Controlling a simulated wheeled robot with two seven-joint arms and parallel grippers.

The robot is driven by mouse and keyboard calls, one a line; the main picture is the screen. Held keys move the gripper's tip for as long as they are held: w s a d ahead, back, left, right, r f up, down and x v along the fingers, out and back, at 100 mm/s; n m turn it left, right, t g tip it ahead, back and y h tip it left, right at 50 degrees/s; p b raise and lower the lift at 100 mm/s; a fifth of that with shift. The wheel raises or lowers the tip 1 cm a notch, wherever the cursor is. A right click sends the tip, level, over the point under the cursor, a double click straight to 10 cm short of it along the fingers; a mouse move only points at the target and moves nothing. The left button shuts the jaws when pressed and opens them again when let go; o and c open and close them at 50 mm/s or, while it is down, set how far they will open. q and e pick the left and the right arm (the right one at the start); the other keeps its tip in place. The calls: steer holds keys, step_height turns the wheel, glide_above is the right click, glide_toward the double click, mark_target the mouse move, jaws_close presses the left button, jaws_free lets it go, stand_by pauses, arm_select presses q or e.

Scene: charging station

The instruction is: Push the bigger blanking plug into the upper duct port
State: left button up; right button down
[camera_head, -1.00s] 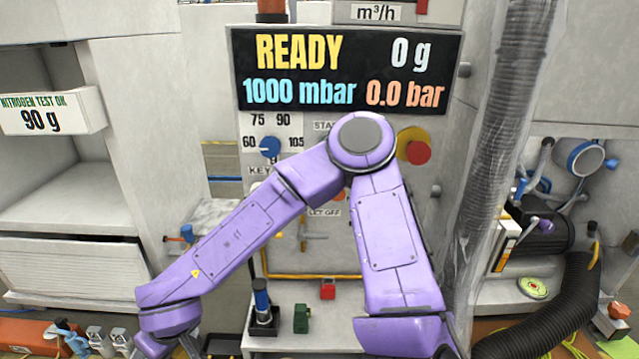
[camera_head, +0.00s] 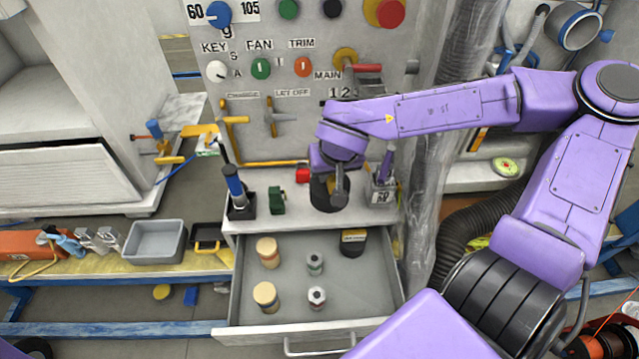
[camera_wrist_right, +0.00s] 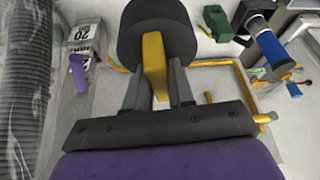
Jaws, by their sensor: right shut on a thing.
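No duct port can be made out for certain. My left gripper is not in view.
The grey drawer (camera_head: 330,300) holds two wooden-topped pieces (camera_head: 266,252) and two small grey ones. A blue tool in a black stand (camera_head: 236,190) and a green block (camera_head: 277,200) stand on the ledge. A clear-wrapped hose and a blue-rimmed round fitting (camera_head: 574,26) are at right.

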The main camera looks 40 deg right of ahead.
steer(key=s, duration=0.1)
steer(key=s+d+f+m+b, duration=0.1)
steer(key=shift+s+d, duration=0.15)
steer(key=shift+s, duration=0.25)
steer(key=shift+h, duration=0.3)
steer(key=w+f+b, duration=0.3)
steer(key=w+f, duration=0.1)
steer(key=w+d+f+b, duration=0.1)
steer(key=w+f+b, duration=0.3)
steer(key=w, duration=0.1)
steer(key=w+f+b, duration=0.4)
steer(key=shift+w+d+f, duration=0.2)
steer(key=shift+w+d, duration=0.15)
steer(key=shift+d, duration=0.05)
steer(key=shift+f, duration=0.15)
steer(key=c, duration=1)
jaws_free()
steer(key=shift+f, duration=0.15)
steer(key=shift+o, duration=0.2)
